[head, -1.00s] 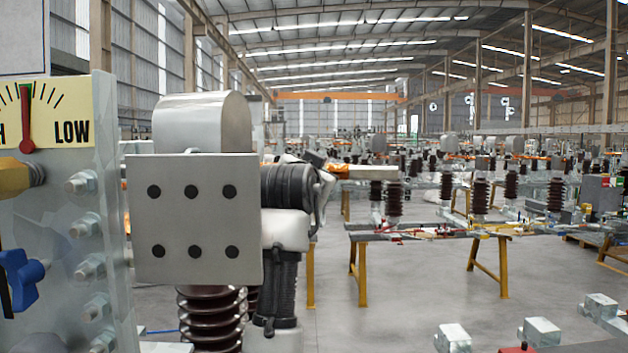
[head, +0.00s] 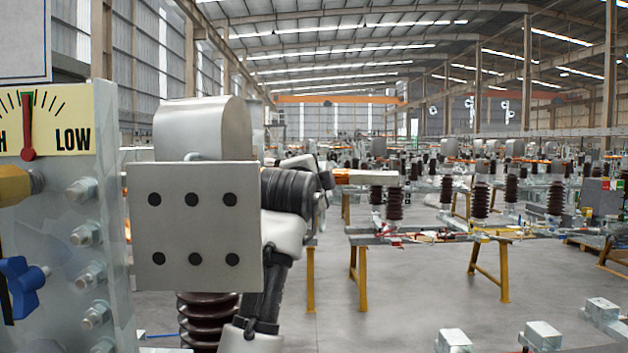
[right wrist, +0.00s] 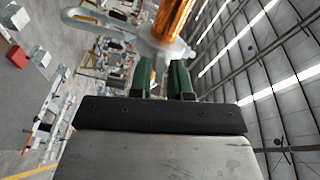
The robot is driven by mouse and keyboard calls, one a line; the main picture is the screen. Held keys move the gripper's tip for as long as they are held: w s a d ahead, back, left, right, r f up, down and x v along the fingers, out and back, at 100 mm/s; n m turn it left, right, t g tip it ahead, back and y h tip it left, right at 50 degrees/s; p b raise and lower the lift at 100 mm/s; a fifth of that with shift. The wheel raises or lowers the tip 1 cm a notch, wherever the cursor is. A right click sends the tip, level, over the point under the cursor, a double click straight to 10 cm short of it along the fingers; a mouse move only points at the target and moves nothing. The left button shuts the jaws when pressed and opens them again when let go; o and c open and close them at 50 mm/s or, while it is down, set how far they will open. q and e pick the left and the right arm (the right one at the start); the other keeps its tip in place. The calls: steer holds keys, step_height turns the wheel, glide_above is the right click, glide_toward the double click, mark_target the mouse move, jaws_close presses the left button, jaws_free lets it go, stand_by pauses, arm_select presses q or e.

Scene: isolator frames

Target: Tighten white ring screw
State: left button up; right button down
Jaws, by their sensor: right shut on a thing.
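In the right wrist view, the two green fingers of my right gripper (right wrist: 164,70) are closed on a whitish piece (right wrist: 166,47), which seems to be the white ring screw. A copper-orange cylinder (right wrist: 174,16) rises just beyond it. A grey loop-shaped bar (right wrist: 98,22) reaches away to the left from the same spot. How far the screw is seated cannot be told. In the head view, my right arm's black and white links stand behind a grey six-hole plate (head: 194,228), and the right gripper is hidden. My left gripper is in neither view.
A bolted panel (head: 70,240) with a yellow HIGH/LOW gauge (head: 45,123) and blue knob (head: 22,285) stands close at left. A rounded metal cap (head: 200,128) sits behind the plate, above a brown ribbed insulator (head: 208,322). Floor (head: 400,315) is open at centre.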

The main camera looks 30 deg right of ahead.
steer(key=shift+m, duration=0.6)
steer(key=c, duration=1.2)
jaws_free()
steer(key=shift+w, duration=0.1)
steer(key=shift+o, duration=0.2)
